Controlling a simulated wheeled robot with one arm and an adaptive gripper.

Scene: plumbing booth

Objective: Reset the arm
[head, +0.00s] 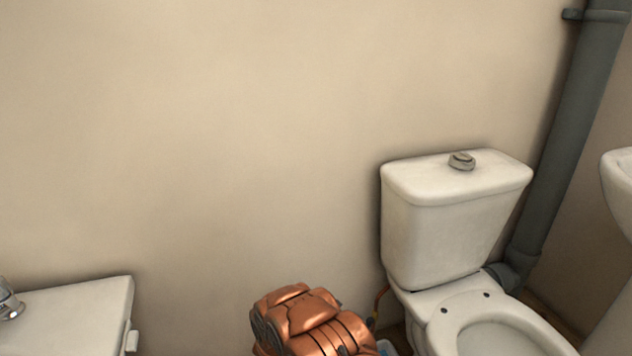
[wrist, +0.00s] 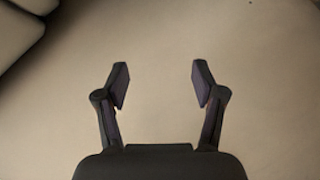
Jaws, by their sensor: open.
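My gripper (wrist: 160,86) shows in the wrist view with its two dark fingers spread apart. It is open, and nothing is between the fingertips. Behind it is a plain beige surface. In the head view, a copper-coloured jointed body (head: 315,322), which looks like part of my arm, rises at the bottom middle. The fingers do not show in the head view.
A white toilet (head: 455,225) with a round flush button stands at the right against the wall. A grey pipe (head: 575,120) runs down behind it. A white basin edge (head: 615,185) is at far right. A white fixture (head: 75,315) with a tap is at lower left.

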